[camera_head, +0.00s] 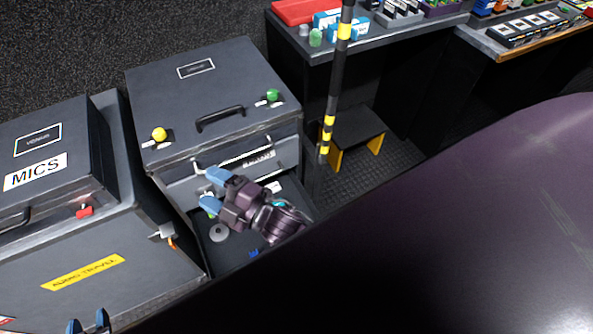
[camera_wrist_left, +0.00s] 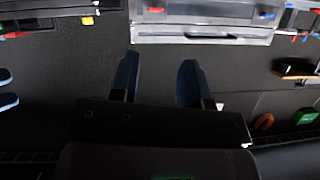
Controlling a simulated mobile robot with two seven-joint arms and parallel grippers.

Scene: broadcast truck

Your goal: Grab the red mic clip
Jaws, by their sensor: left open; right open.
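I cannot tell for sure which thing is the red mic clip. A small red piece (camera_head: 84,211) sits at the front edge of the MICS case (camera_head: 35,150) in the head view. A small orange-red curved piece (camera_wrist_left: 264,121) lies at the right in the left wrist view. My left gripper (camera_head: 88,322) shows only its blue fingertips at the bottom left of the head view. In the left wrist view its fingers (camera_wrist_left: 159,80) are apart with nothing between them. My right gripper (camera_head: 213,190) is open above an open drawer, and its fingers hide part of the drawer.
The open drawer (camera_head: 238,255) holds a grey ring (camera_head: 218,232) and small coloured pieces. A dark case (camera_head: 215,85) with yellow and green knobs stands above it. A striped pole (camera_head: 335,90) and a step stool (camera_head: 352,125) stand to the right. Benches with gear line the back.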

